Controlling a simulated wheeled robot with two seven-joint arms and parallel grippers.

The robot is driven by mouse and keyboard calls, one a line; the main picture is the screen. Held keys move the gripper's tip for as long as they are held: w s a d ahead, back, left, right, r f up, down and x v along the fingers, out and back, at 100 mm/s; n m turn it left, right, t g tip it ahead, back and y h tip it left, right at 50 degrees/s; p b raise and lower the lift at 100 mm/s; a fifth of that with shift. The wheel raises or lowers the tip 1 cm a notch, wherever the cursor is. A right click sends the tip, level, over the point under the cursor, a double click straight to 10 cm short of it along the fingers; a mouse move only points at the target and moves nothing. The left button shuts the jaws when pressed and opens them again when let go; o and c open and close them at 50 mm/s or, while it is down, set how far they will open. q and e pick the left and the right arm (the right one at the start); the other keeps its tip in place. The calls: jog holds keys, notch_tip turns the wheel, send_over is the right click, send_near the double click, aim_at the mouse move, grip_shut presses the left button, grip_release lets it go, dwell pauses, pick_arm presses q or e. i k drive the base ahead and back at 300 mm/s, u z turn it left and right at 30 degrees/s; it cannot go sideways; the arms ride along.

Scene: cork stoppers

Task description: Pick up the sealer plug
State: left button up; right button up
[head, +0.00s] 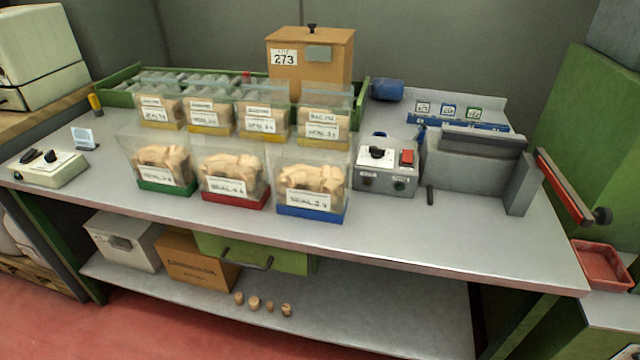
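Neither of my grippers shows in the head view. I cannot tell for certain which thing is the sealer plug. A grey machine that looks like a bag sealer (470,170) stands at the right of the table, with a red lever (565,187) at its right side. A grey control box (372,182) with a black knob and a red switch stands left of it. A small dark rod-like piece (430,195) is on the table in front, between the box and the machine. Several cork stoppers (254,303) stand on the lower shelf.
Clear bags of corks stand in red (236,197), green (168,187) and blue (311,213) trays, with more bags behind. A wooden box marked 273 (335,70) stands at the back. A red tray (602,268) is at far right. The table's front right (470,240) is clear.

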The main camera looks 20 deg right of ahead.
aim_at(420, 139)
jog(key=u, duration=1)
jog(key=i, duration=0.3)
jog(key=z, duration=2)
